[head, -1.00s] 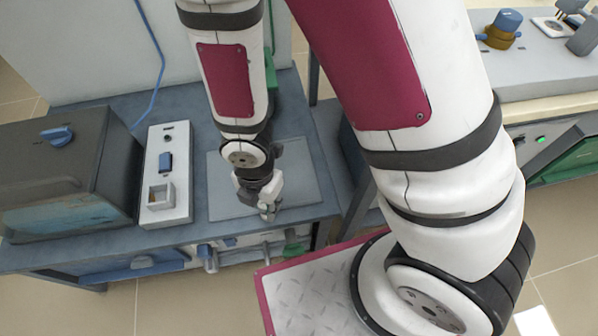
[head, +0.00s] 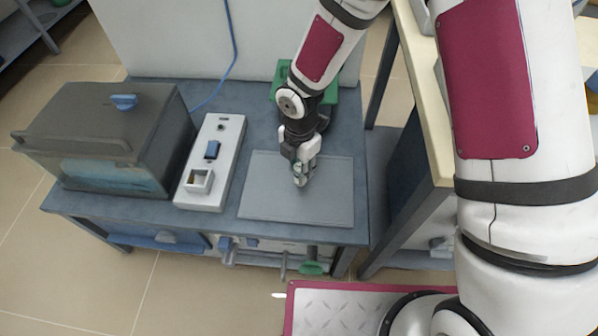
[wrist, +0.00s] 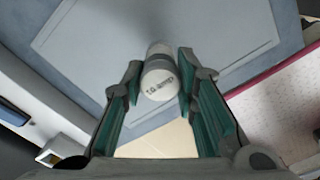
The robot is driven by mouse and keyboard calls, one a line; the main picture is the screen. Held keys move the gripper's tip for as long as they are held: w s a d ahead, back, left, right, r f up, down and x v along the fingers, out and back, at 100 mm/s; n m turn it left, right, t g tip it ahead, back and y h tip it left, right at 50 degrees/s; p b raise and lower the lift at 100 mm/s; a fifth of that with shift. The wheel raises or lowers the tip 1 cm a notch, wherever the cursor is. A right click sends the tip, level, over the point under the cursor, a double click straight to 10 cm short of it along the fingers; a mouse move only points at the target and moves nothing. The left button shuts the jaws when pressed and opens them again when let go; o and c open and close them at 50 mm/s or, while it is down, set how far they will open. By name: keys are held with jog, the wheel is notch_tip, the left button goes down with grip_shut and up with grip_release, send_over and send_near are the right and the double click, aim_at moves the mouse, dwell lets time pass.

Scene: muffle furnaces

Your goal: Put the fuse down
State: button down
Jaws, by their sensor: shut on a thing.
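The fuse (wrist: 159,80) is a small pale cylinder with dark lettering on its end cap, seen between the fingers in the wrist view. My gripper (head: 300,180) is shut on it over the grey mat (head: 258,203) in the head view. The gripper also shows in the wrist view (wrist: 160,84), with green pads on either side of the fuse. In the head view the fuse is small and mostly hidden by the fingers. I cannot tell whether its lower end touches the mat.
A white switch box (head: 222,150) with a blue switch and a square socket stands left of the mat. A dark muffle furnace (head: 110,140) stands farther left. A green object (head: 330,95) is behind my wrist. The mat around the gripper is clear.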

aim_at(299, 172)
jog(key=shift+w+a, duration=0.1)
jog(key=shift+w, duration=0.45)
notch_tip(299, 172, down, 4)
jog(key=shift+w+r+b, duration=0.1)
jog(key=shift+b, duration=0.85)
jog(key=shift+r, duration=0.1)
jog(key=c, duration=1.3)
grip_release()
notch_tip(299, 172, up, 12)
jog(key=p, duration=0.4)
